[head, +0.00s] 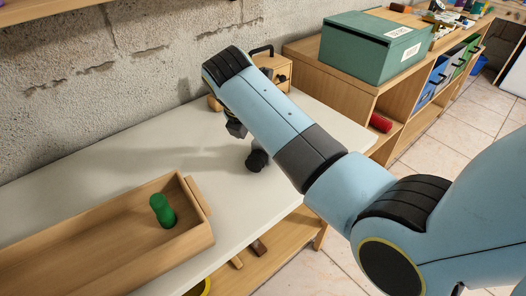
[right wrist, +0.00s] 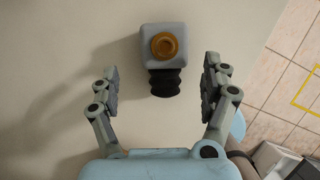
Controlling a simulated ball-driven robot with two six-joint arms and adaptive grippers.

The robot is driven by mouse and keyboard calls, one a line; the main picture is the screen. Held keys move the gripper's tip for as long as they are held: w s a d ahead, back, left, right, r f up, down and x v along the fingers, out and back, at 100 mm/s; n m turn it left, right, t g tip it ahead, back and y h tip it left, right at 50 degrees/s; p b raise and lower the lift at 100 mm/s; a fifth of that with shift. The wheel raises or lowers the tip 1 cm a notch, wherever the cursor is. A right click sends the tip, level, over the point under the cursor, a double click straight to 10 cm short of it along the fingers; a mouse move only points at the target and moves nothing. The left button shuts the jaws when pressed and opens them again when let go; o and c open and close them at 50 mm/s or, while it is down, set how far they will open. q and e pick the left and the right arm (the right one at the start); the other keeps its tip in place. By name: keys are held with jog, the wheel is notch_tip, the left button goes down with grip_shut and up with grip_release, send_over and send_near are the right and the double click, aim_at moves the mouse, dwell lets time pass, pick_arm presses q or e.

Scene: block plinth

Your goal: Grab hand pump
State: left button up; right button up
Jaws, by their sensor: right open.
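What I take for the hand pump (right wrist: 147,62) is a small grey block with an orange-brown ring on top and black ribbed bellows (right wrist: 165,83), on the pale tabletop in the right wrist view. In the head view a black ribbed part (head: 257,160) shows beside my right arm; the rest is hidden by the arm. My right gripper (right wrist: 161,78) is open, one finger on each side of the bellows with gaps, and the block lies just ahead between and beyond the tips. In the head view only a dark bit of this gripper (head: 236,129) shows. My left gripper is not in view.
A wooden tray (head: 195,237) with a green peg-like object (head: 162,211) stands at the left on the white table (head: 130,160). A wooden box with a black handle (head: 272,66) stands by the wall. A green box (head: 375,47) sits on the shelf unit behind.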

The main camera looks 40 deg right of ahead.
jog(key=x, duration=0.5)
jog(key=shift+s+d+f+b, duration=0.15)
jog(key=shift+d+b, duration=0.2)
jog(key=c, duration=1.3)
jog(key=shift+c, duration=0.8)
